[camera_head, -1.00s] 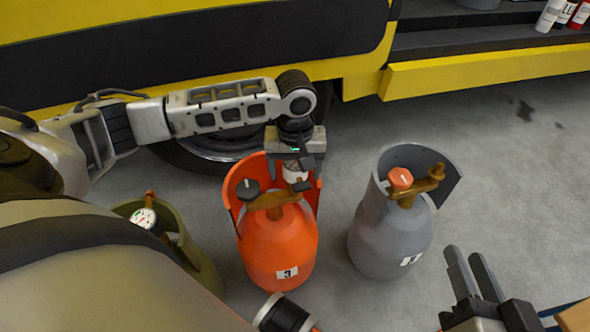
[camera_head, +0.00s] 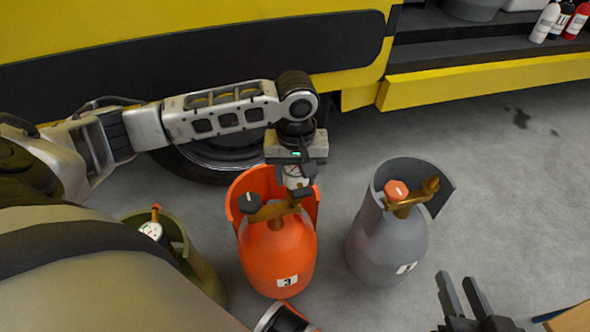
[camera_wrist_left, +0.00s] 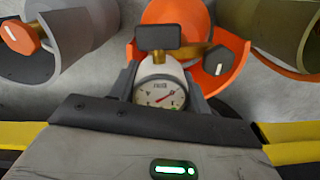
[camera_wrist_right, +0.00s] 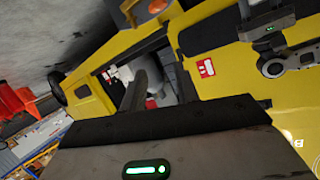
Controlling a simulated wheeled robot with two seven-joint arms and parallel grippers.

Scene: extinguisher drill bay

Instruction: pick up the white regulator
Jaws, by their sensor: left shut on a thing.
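The white regulator (camera_head: 294,177), with a round dial gauge, is at the valve of the orange cylinder (camera_head: 278,255), inside its collar. My left gripper (camera_head: 298,182) comes down over it from above and is shut on it. In the left wrist view the regulator's dial (camera_wrist_left: 160,94) faces the camera between the two fingers, with a dark knob behind it. I cannot tell whether it is still joined to the brass valve (camera_head: 273,211). My right gripper (camera_head: 464,297) is at the lower right, its fingers apart and empty, away from the cylinders.
A grey cylinder (camera_head: 385,245) with a red knob stands right of the orange one. An olive cylinder (camera_head: 195,265) with a gauge is at the left, partly hidden by my body. A yellow vehicle (camera_head: 170,35) stands behind. Grey floor on the right is clear.

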